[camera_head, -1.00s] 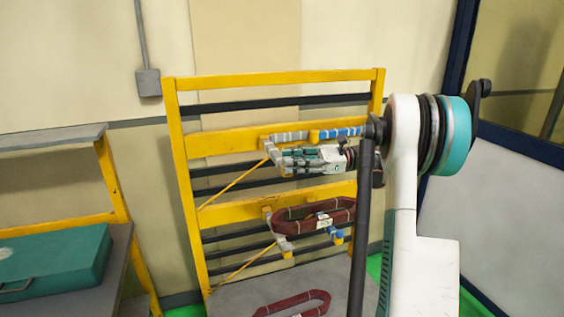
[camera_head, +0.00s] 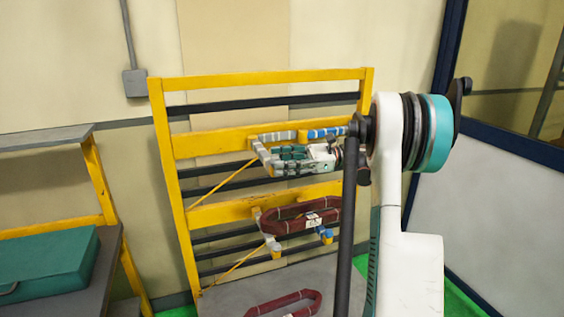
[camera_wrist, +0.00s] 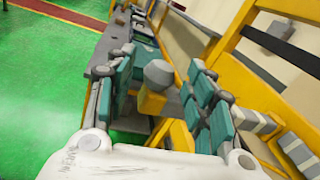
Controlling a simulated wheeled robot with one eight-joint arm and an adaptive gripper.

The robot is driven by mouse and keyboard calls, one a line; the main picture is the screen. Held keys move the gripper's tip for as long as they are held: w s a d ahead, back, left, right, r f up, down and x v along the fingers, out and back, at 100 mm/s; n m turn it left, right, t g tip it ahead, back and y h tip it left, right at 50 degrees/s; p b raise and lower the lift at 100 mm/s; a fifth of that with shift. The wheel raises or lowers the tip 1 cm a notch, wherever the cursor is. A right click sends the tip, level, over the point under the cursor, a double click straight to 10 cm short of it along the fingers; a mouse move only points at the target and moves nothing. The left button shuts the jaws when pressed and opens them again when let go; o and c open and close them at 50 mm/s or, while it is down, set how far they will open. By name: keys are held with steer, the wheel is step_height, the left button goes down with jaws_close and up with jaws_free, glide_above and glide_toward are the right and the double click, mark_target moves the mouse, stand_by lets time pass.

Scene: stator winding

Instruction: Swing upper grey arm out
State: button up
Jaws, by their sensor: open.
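The upper grey arm (camera_head: 258,150) is on the upper yellow rail of the rack, at the left of the blue-striped arm (camera_head: 328,133). Its grey-striped part lies along the rail, and its end points out toward my gripper. In the wrist view the grey-striped part (camera_wrist: 262,122) is at the right. My gripper (camera_head: 280,160) is in front of the upper rail, with its teal-padded fingers spread. In the wrist view the gripper (camera_wrist: 158,88) is open, and a yellow block with a grey knob (camera_wrist: 158,73) shows between the fingers. I cannot tell whether a finger touches it.
Below, a dark red coil (camera_head: 300,217) hangs on the lower pair of arms. Another red coil (camera_head: 285,305) lies on the grey shelf. A teal case (camera_head: 45,265) sits on a bench at the left. Green floor (camera_wrist: 45,80) shows free beside the rack.

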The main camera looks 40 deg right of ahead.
steer(key=v, duration=0.7)
steer(key=shift+s+d, duration=0.15)
steer(key=shift+d, duration=0.05)
stand_by(0.4)
